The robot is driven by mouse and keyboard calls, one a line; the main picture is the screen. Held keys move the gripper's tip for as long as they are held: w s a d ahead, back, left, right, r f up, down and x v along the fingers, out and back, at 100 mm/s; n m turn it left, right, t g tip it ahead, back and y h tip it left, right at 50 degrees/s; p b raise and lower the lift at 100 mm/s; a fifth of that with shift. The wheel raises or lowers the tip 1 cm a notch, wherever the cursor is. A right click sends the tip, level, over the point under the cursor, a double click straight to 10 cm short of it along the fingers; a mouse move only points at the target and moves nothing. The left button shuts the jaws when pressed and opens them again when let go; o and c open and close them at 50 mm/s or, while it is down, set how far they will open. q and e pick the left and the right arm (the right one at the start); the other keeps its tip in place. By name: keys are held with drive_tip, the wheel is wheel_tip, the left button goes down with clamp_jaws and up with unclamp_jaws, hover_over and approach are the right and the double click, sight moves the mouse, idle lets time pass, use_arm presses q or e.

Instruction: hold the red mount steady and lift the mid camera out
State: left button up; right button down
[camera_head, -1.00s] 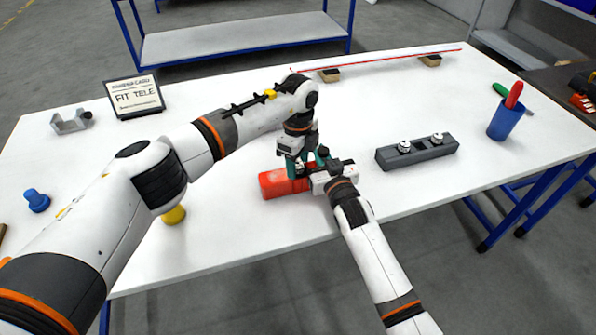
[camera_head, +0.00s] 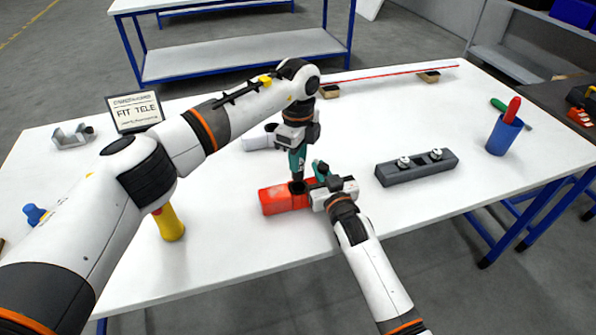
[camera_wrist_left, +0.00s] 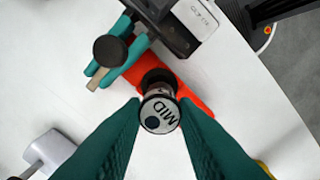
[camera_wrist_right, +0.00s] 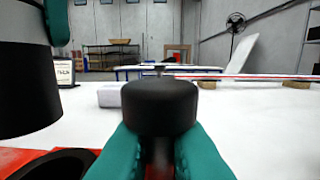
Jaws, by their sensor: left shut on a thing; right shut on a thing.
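The red mount (camera_head: 275,200) lies on the white table, with a dark round hole showing in the right wrist view (camera_wrist_right: 55,165). My left gripper (camera_head: 297,172) is shut on the mid camera (camera_wrist_left: 159,115), a dark cylinder with a round "MID" face. The camera also shows in the right wrist view (camera_wrist_right: 25,90), its lower end above the mount's hole. My right gripper (camera_head: 320,180) is shut on a black knob (camera_wrist_right: 160,105) at the mount's right end. The fingers grip the narrower stem below the knob's head. Its join to the mount is hidden.
A dark grey block (camera_head: 417,168) with two small fittings stands to the right. A blue cup (camera_head: 504,134) holds a red-handled tool. A yellow-handled object (camera_head: 170,225) stands near my left arm. A white box (camera_head: 257,140) lies behind the left gripper. A sign (camera_head: 135,111) stands at the back left.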

use_arm(q)
drive_tip(key=shift+r, duration=1.75)
use_arm(e)
drive_tip(key=c, duration=1.4)
unclamp_jaws()
drive_tip(key=shift+s, duration=0.1)
drive_tip(key=v, duration=1.1)
drive_tip(key=shift+s+d, duration=0.15)
drive_tip(key=shift+s, duration=0.2)
use_arm(q)
drive_tip(key=shift+s, duration=0.1)
use_arm(e)
drive_tip(key=shift+s, duration=0.1)
